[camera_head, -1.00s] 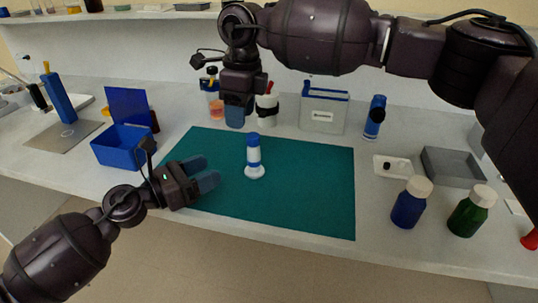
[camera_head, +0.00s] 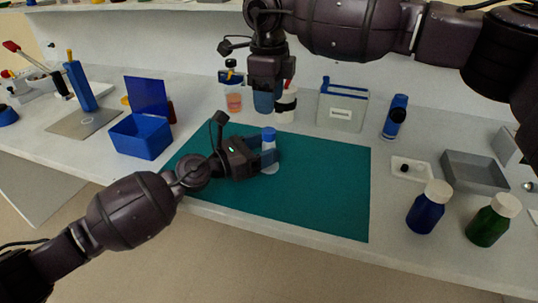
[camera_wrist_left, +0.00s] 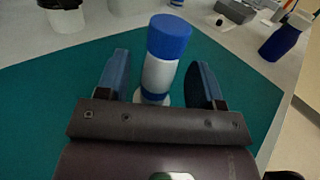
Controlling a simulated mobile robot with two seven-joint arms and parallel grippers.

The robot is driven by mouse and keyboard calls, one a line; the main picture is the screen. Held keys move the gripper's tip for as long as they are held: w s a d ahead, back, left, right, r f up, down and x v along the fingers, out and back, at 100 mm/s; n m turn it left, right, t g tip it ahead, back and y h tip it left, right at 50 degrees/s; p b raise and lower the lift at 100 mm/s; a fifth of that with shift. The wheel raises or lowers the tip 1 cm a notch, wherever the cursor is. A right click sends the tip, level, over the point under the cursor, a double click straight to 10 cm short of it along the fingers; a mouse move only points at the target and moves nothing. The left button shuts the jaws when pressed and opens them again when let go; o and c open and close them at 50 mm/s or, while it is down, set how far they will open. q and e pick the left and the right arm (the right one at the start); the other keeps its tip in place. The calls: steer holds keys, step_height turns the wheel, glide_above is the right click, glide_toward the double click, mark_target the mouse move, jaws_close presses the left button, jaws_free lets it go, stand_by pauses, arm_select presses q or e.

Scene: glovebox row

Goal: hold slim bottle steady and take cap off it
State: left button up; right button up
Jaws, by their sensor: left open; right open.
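The slim bottle (camera_head: 268,147) stands upright on the green mat (camera_head: 320,190), white with a blue cap (camera_head: 268,134). In the left wrist view the bottle (camera_wrist_left: 158,77) stands between the two blue fingers, with its blue cap (camera_wrist_left: 169,37) on top and a blue band lower down. My left gripper (camera_head: 270,157) is open around the bottle, with a gap visible on each side. Its fingers partly hide the bottle in the head view. My right gripper (camera_head: 267,98) is above and behind the bottle, fingers pointing down, open and apart from it.
A blue open box (camera_head: 141,137) stands left of the mat. A grey-white bin (camera_head: 341,107), a blue cylinder (camera_head: 394,117) and several bottles stand behind. A small white tray (camera_head: 411,169), a grey tray (camera_head: 474,172), a blue bottle (camera_head: 426,207) and a green bottle (camera_head: 492,220) are at right.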

arm_select(q)
steer(key=shift+w+d, duration=0.2)
steer(key=shift+d, duration=0.2)
jaws_close()
